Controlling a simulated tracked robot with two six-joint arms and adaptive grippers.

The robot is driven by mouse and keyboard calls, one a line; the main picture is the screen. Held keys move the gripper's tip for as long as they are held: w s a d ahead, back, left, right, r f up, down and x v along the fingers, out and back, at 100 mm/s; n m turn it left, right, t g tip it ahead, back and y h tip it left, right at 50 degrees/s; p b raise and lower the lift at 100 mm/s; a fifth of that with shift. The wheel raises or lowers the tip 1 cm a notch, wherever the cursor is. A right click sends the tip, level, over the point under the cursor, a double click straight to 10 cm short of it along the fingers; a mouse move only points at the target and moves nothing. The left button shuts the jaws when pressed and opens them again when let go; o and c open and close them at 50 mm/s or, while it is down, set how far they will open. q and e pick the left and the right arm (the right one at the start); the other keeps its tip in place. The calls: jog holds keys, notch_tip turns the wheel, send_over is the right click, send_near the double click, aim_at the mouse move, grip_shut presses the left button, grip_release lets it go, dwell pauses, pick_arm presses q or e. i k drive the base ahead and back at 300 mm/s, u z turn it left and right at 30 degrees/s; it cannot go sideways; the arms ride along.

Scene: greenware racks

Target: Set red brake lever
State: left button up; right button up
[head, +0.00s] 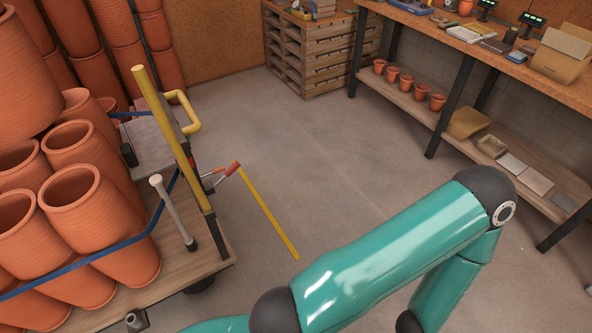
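Neither of my grippers is in view. One of my teal arms crosses the lower right, well to the right of the lever, and its gripper end is out of frame.
Terracotta pots (85,203) fill the cart, held by a blue strap. A yellow handle (194,113) and a pale post (172,210) rise from it. A yellow strip (268,212) extends beside it. Floor towards the workbench (440,29) and pallets (305,57) is clear.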

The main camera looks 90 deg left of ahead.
aim_at(235, 165)
jog(key=z, duration=0.05)
jog(key=i, duration=1.1)
jog(key=u, duration=2.5)
jog(key=i, duration=0.2)
jog(key=u, duration=1.55)
jog(key=i, duration=0.6)
jog(key=z, duration=0.2)
jog(key=k, duration=0.6)
jog(key=u, duration=0.15)
